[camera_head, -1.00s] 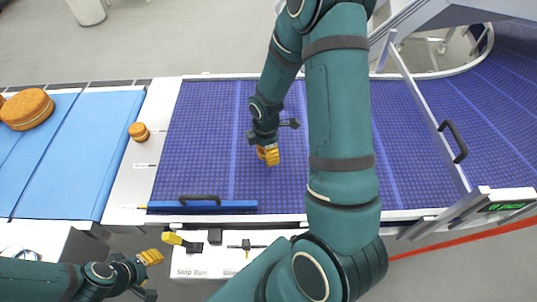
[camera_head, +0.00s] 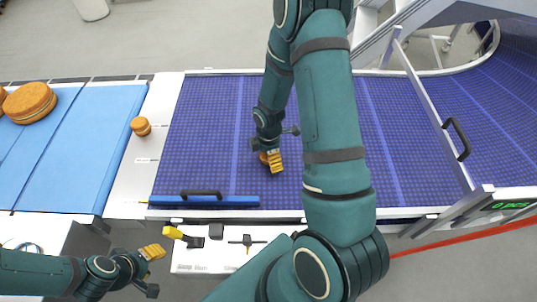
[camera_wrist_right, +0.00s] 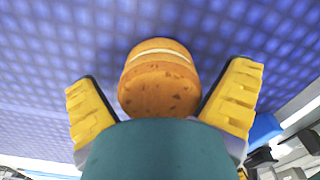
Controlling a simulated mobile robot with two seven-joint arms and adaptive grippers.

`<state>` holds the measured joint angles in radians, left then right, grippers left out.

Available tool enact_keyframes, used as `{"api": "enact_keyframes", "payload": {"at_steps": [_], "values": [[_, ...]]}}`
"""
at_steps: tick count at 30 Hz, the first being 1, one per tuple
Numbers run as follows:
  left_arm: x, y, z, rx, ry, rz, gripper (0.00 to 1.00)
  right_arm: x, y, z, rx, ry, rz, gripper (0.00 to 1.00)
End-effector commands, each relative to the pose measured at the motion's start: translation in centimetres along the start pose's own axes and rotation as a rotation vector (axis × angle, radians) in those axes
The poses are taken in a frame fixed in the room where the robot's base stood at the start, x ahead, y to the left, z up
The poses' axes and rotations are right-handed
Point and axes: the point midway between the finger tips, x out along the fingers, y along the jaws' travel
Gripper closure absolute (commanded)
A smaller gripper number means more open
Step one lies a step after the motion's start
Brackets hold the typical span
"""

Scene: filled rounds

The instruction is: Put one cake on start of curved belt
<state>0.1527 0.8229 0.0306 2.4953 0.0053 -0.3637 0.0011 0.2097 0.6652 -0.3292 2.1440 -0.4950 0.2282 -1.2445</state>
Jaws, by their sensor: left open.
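A small round cake with a cream layer (camera_wrist_right: 158,85) is between the fingers of my right gripper (camera_wrist_right: 163,100) in the right wrist view, close over the purple-blue belt. Both yellow fingers stand apart, with a gap on each side of the cake. In the head view my right gripper (camera_head: 271,160) is low over the belt (camera_head: 205,125) and mostly hides this cake. Another small cake (camera_head: 141,126) is on the pale strip left of the belt. My left gripper (camera_head: 152,258) is open and empty at the lower left.
Large cakes (camera_head: 30,103) rest on the light-blue belt (camera_head: 85,150) at the left. A blue bar with a black handle (camera_head: 203,200) lies along the belt's front edge. A clear guard with a handle (camera_head: 456,140) stands right of centre. The curved belt section (camera_head: 500,110) bends away at the right.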

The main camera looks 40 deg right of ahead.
Motion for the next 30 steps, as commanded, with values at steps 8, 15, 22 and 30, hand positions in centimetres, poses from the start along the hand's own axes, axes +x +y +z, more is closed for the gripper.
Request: {"api": "enact_keyframes", "payload": {"at_steps": [8,15,22,30], "values": [[-0.4,0.1,-0.1,0.000,0.000,0.000,0.53,-0.4,0.0,0.0,0.000,0.000,0.000,0.00],[-0.5,0.2,-0.1,0.000,0.000,0.001,0.53,-4.1,0.1,0.0,0.001,0.001,0.006,0.00],[-0.9,0.3,-0.1,0.000,0.000,0.002,0.53,-8.7,0.1,0.0,0.001,0.001,0.005,0.00],[-1.1,0.3,-0.1,0.000,0.000,0.002,0.53,-11.9,0.0,0.0,0.001,0.000,0.001,0.00]]}}
